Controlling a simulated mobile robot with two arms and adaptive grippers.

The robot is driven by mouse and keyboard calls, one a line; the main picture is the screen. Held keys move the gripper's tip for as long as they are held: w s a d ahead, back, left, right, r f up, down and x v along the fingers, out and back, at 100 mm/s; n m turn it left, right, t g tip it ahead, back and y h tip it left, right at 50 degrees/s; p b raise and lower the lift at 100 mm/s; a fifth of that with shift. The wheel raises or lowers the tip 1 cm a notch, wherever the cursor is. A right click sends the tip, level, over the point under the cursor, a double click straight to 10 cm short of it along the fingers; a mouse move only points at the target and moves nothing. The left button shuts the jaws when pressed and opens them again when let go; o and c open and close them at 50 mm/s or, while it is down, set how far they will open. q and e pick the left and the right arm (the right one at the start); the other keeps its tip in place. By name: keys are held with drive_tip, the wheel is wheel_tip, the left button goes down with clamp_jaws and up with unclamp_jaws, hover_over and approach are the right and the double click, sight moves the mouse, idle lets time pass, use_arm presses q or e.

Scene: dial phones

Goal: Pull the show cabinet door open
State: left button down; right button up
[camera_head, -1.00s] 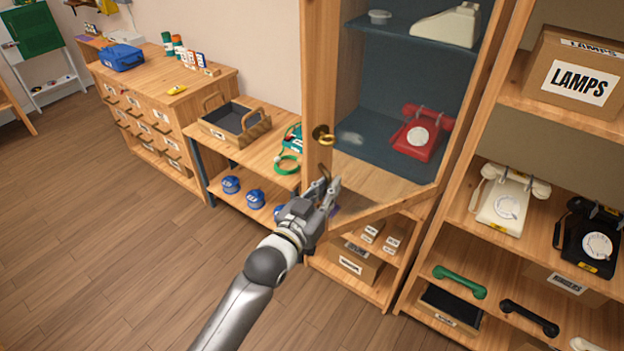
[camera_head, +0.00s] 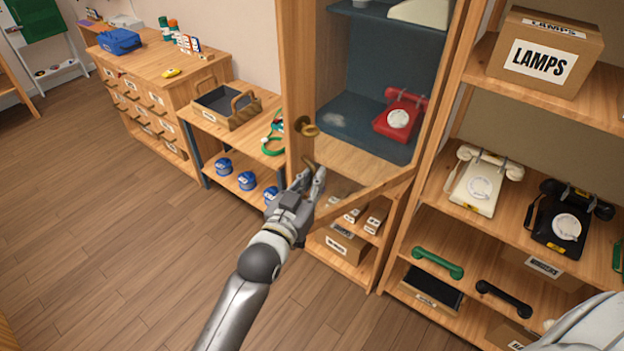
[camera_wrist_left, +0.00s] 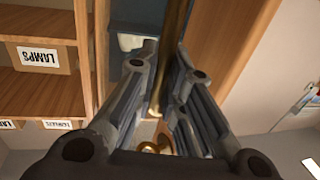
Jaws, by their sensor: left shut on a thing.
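The show cabinet (camera_head: 361,93) has a dark blue interior with a red dial phone (camera_head: 399,116) on its shelf. Its wooden-framed door (camera_head: 299,70) stands ajar, the bottom rail slanting out from the right side of the cabinet. A round brass fitting (camera_head: 307,127) sits on the door's left stile. My left gripper (camera_head: 311,178) is just below it, shut on the brass door handle (camera_wrist_left: 174,40), which runs between the fingers in the wrist view. Most of the handle is hidden by the fingers in the head view. My right gripper is out of view.
Shelving on the right holds a LAMPS box (camera_head: 547,52), a cream phone (camera_head: 482,181) and a black phone (camera_head: 565,222). A low table with a tray (camera_head: 228,106) stands left of the cabinet. The wooden floor (camera_head: 100,240) on the left is clear.

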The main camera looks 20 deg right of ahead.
use_arm(q)
drive_tip(key=c, duration=1.5)
unclamp_jaws()
drive_tip(key=shift+d+r, duration=0.1)
drive_tip(key=v, duration=1.2)
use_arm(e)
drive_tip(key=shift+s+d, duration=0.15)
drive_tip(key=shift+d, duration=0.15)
